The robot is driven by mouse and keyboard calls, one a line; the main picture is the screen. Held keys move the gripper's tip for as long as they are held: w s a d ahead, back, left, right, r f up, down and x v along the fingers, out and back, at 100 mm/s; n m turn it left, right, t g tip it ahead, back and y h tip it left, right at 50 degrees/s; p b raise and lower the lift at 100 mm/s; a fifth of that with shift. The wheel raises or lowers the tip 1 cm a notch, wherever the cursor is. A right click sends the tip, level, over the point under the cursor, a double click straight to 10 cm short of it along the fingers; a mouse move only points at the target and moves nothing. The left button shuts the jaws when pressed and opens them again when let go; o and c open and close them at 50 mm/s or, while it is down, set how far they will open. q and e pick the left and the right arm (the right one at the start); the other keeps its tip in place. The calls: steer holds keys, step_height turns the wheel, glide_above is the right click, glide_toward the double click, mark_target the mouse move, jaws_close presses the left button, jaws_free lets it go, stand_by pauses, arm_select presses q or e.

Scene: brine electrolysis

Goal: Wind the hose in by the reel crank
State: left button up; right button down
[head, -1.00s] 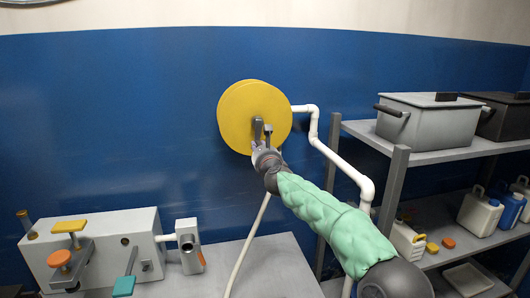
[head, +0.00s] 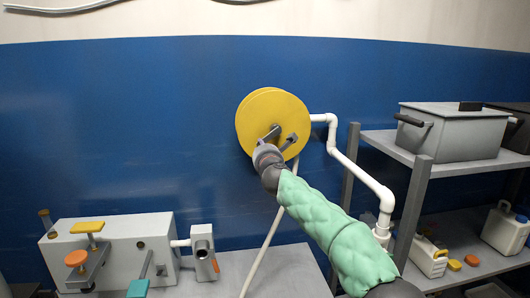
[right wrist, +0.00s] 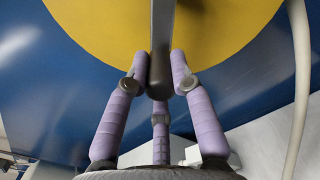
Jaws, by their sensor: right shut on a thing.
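The yellow reel (head: 284,108) is a round disc in front of the blue wall. Its dark grey crank (head: 269,134) slants down and left from near the middle of the disc. My right gripper (head: 268,150) is at the crank's lower end, just in front of the reel. In the right wrist view its lilac fingers (right wrist: 158,85) are closed around the crank's dark handle (right wrist: 160,68), with the yellow disc behind. The pale hose (head: 268,239) hangs from below the reel to the bench; it also shows in the right wrist view (right wrist: 300,90). My left gripper is out of view.
A white pipe (head: 355,170) runs from the reel's right side down towards the shelf rack (head: 416,210). The rack holds a grey lidded box (head: 455,133) and jugs. A grey machine with levers (head: 120,240) stands on the bench (head: 290,270) at lower left.

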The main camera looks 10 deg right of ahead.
steer(key=shift+a+r+m, duration=0.2)
steer(key=shift+a+m, duration=0.05)
steer(key=shift+m, duration=0.15)
steer(key=shift+r, duration=0.1)
steer(key=c, duration=1.1)
jaws_free()
steer(key=shift+o, duration=0.2)
steer(key=s, duration=1.2)
steer(key=shift+d, duration=0.15)
